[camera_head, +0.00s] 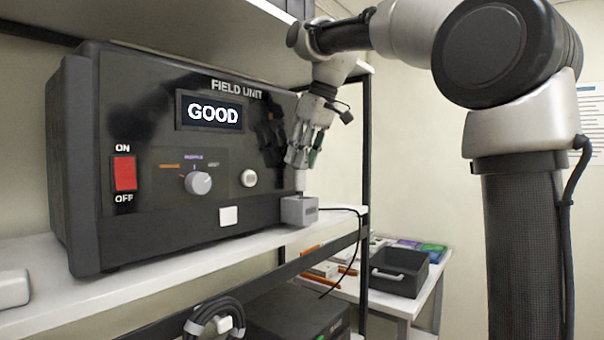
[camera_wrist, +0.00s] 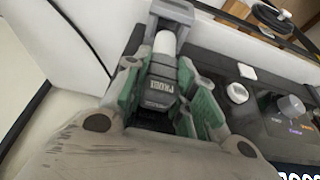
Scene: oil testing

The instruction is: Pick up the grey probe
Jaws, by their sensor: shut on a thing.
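The grey probe (camera_wrist: 162,82) is between the fingers of my gripper (camera_wrist: 168,92) in the wrist view; it is a dark grey body with lettering and a white tip end. My gripper, with green-lined fingers, is shut on the probe. In the head view my gripper (camera_head: 302,158) is at the right end of the field unit's front, above the small grey holder (camera_head: 299,210). The white end of the probe (camera_head: 300,180) shows just above or at the holder. I cannot tell whether it is still inside it.
The black field unit (camera_head: 90,180) stands on the white shelf (camera_head: 160,280), its display reading GOOD and its red switch (camera_head: 125,173) on the left. A black shelf post (camera_head: 366,140) stands right of my gripper. A dark bin (camera_head: 398,272) sits on a lower table.

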